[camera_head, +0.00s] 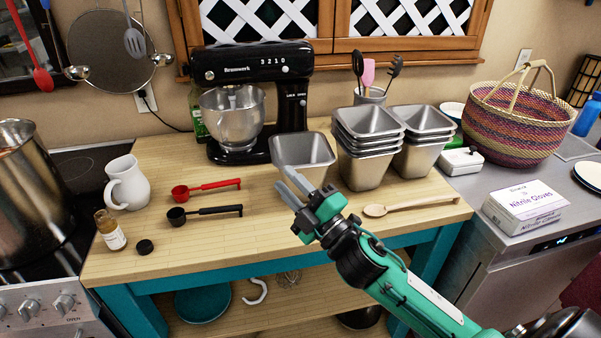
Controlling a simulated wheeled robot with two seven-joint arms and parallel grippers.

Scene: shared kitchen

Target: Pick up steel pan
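A single steel pan (302,150) with sloping sides stands at the middle of the wooden table, left of two stacks of the same pans. My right gripper (284,178) comes in from the lower right, and its fingertips are at the front lower side of this single pan. Its two fingers look parted with nothing seen between them; whether they touch the pan is not clear. More steel pans stand nested in a middle stack (366,167) and a right stack (417,156). My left gripper is not in view.
A black stand mixer (292,100) stands behind the single pan. Red and black measuring scoops (206,188), a white jug (127,184) and a small bottle (111,232) are at left. A wooden spoon (425,202) lies near the right front edge. A glove box (522,205) sits farther right.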

